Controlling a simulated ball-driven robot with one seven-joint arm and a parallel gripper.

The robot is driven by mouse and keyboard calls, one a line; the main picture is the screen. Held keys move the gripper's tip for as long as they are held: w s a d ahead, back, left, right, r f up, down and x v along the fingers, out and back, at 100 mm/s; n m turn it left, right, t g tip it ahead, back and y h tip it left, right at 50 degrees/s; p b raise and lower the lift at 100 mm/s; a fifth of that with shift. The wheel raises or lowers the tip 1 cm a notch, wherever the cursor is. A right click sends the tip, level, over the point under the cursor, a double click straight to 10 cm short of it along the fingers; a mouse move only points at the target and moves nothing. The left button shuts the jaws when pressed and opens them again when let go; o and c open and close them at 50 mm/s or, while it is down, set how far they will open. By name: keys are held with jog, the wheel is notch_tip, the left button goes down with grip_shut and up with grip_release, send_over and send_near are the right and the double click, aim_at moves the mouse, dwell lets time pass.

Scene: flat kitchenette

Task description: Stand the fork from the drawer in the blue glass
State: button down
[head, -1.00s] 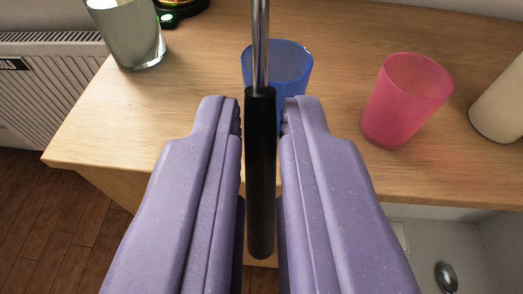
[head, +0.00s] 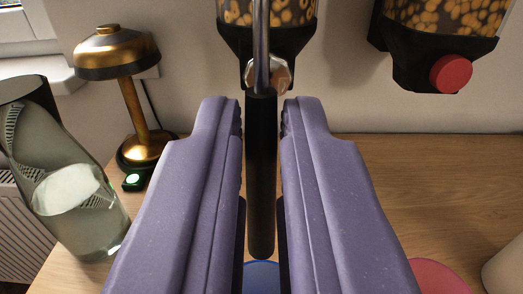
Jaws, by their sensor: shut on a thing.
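My gripper (head: 261,112) is shut on the fork's black handle (head: 261,170). The handle hangs down between the two purple fingers. The fork's metal shaft (head: 261,45) rises above it and leaves the top of the picture, so the tines are out of view. The blue glass (head: 262,277) shows only as a strip of rim at the bottom edge, below the handle's lower end. Most of the glass is hidden or out of view. I cannot tell how far apart the handle and the glass are.
A pink cup (head: 438,277) shows at the bottom right, beside a cream object (head: 505,268). A grey-green glass vessel (head: 70,200) stands at left, near a gold lamp (head: 140,110). Two dispensers (head: 440,50) hang on the wall behind. Bare wooden counter (head: 430,190) lies at right.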

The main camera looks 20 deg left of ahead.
aim_at(260, 233)
jog(key=shift+s+f, duration=0.15)
jog(key=shift+f, duration=0.2)
notch_tip(260, 233, down, 5)
jog(key=b, duration=0.3)
jog(key=shift+r, duration=0.2)
notch_tip(260, 233, down, 7)
jog(key=b, duration=0.7)
jog(key=shift+f, duration=0.2)
jog(key=c, duration=1.1)
grip_release()
jog(key=shift+o, duration=0.2)
